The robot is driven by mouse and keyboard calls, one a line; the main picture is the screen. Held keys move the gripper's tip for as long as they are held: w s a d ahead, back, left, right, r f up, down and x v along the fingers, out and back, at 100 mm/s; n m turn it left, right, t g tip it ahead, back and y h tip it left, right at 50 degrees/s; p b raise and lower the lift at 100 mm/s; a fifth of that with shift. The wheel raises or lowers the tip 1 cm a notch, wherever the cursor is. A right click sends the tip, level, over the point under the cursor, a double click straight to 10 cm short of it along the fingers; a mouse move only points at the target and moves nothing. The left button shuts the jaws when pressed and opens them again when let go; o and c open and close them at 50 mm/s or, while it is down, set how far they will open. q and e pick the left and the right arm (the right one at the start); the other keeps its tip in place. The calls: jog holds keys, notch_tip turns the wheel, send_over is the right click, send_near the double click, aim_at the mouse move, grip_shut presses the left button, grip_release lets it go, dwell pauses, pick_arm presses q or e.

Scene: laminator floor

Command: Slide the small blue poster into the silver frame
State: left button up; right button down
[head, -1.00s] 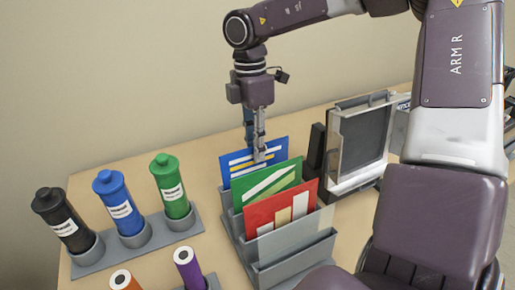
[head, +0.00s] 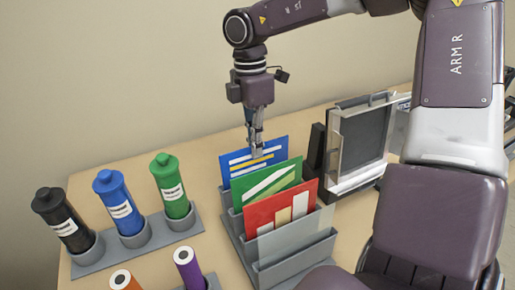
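The small blue poster (head: 237,163), with yellow and white stripes, stands in the rearmost slot of a grey stepped rack (head: 262,252). My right gripper (head: 257,150) points down at the poster's top edge, with its fingers close together there. It appears shut on the poster, one finger in front of it. The silver frame (head: 365,142), with a dark panel and a clear cover, stands tilted on a dark stand to the right of the rack. My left gripper is not in view.
A green poster (head: 262,184), a red poster (head: 282,208) and a clear sheet (head: 290,238) stand in the rack's nearer slots. Black, blue (head: 119,205) and green bottles stand in a grey holder at left. Orange and purple (head: 188,268) rolls are at the front edge.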

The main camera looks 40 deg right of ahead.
pick_arm(q)
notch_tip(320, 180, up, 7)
jog(key=p, duration=0.6)
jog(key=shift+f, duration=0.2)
pick_arm(e)
notch_tip(320, 180, up, 11)
jog(key=w, duration=0.1)
jog(key=shift+d, duration=0.2)
